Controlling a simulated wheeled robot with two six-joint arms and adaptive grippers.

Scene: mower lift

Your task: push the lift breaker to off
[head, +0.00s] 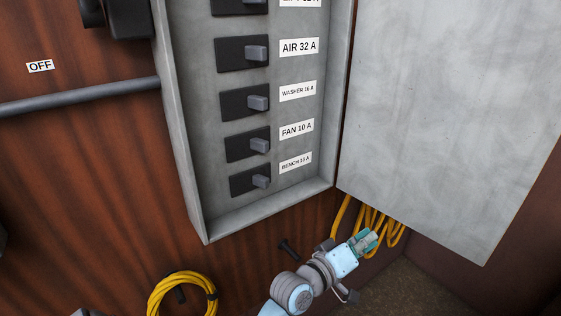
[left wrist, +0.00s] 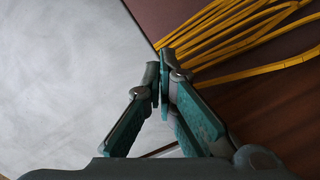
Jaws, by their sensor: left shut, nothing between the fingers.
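The breaker box (head: 187,130) is an open grey metal box on the wall in the head view. A column of black breakers with grey toggles runs down it. The top breaker (head: 232,6) is cut off by the picture's upper edge. Its label (head: 300,2) is also cut and only partly readable; it seems to be the lift one. Its toggle position cannot be told. My left gripper (head: 366,241) is below the box's lower right corner, under the open door, away from the breakers. In the left wrist view its fingers (left wrist: 159,85) are shut with nothing between them. My right gripper is not in view.
The grey door (head: 450,110) hangs open to the right. Breakers AIR (head: 232,54), WASHER (head: 235,102), FAN (head: 238,145) and BENCH (head: 243,181) sit below the top one. Yellow cable hangs behind my left gripper; another coil (head: 156,293) hangs lower left. A grey pipe (head: 80,97) runs left.

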